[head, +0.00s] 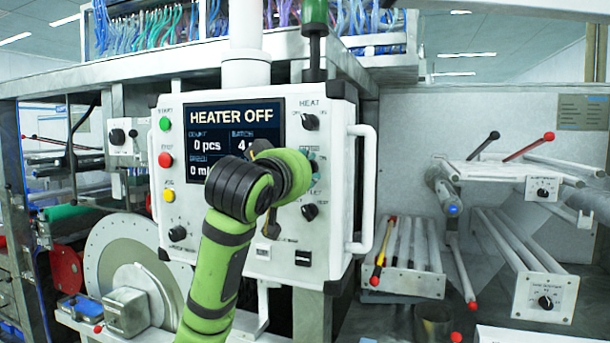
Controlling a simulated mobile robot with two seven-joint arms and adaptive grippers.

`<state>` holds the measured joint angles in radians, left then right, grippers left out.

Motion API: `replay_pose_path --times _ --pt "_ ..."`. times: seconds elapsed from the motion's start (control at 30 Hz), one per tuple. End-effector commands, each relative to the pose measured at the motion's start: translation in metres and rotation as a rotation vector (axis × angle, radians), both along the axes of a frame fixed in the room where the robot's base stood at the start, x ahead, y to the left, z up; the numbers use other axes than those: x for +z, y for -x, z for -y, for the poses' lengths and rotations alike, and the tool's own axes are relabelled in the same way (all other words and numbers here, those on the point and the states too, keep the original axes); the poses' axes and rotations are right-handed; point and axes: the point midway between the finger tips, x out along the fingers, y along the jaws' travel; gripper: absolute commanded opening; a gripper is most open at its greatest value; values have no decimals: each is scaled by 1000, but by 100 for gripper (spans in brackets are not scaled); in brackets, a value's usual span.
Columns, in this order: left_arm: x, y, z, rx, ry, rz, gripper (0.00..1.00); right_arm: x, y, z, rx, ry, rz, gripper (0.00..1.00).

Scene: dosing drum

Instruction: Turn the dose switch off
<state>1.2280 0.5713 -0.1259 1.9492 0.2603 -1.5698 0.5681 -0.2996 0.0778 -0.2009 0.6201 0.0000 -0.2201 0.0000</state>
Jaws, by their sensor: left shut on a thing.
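The control panel (335,250) is a white box with a screen reading "HEATER OFF". The dose switch appears to be in the right-hand column, between the HEAT knob (309,121) and a lower black knob (309,212). My green wrist hides nearly all of it, so I cannot read its position. My left gripper (313,168) is up against the panel there, mostly hidden behind the wrist, and is shut on what appears to be the dose switch. My right gripper is not in view.
A white handle (362,190) runs down the panel's right side. Start (165,123), stop (165,160) and yellow (168,195) buttons line its left. A large grey disc (115,250) is at lower left. Rails and red-tipped levers (530,148) stand at right.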

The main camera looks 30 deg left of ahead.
Motion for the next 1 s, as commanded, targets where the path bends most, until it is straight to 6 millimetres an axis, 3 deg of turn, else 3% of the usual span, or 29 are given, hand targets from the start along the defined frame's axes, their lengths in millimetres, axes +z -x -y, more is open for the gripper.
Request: replay_pose_path --times 0.4,1.0 --pt "5 2 -3 5 228 73 0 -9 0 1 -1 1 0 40" --pt "7 3 -3 5 276 85 0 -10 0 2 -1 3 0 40"
